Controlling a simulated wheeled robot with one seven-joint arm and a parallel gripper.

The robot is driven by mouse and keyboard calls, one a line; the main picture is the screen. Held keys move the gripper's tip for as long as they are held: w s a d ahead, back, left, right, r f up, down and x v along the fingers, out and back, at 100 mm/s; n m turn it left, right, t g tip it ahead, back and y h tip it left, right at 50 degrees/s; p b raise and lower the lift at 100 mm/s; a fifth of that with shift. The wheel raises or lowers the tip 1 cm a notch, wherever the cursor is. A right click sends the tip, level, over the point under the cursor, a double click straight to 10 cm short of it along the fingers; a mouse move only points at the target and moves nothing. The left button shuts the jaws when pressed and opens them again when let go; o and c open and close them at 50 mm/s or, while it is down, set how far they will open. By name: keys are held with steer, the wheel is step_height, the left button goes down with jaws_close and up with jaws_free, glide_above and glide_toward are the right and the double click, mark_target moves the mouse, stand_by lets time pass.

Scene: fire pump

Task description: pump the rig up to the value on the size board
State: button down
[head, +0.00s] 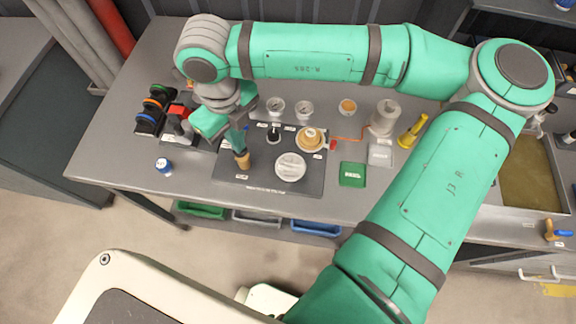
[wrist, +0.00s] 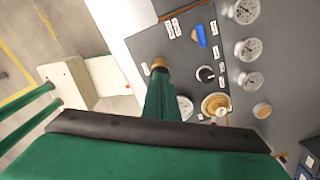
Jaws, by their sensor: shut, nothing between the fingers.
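The rig is a dark grey panel (head: 230,170) on the bench. A tan handle end (head: 242,161) stands at the panel's left. My gripper (wrist: 160,75) is shut with nothing held; its tips are right at the tan end, and I cannot tell if they touch it. A blue lever (wrist: 201,36) shows in the wrist view. Gauges (head: 276,105) stand behind the panel; their readings are too small. I cannot make out a size board for certain.
A green block (head: 352,174) and a grey block (head: 380,155) lie right of the panel. A yellow funnel-like thing (head: 412,131) and a clear jar (head: 385,117) stand behind. A rack of coloured rings (head: 152,108) and a blue-topped jar (head: 164,167) are at left. Bins hang below the front edge.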

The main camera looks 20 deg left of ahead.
steer(key=shift+f, duration=0.5)
steer(key=shift+r, duration=1.35)
steer(key=shift+f, duration=0.1)
steer(key=shift+f, duration=1.2)
steer(key=shift+r, duration=1.3)
steer(key=shift+f, duration=0.1)
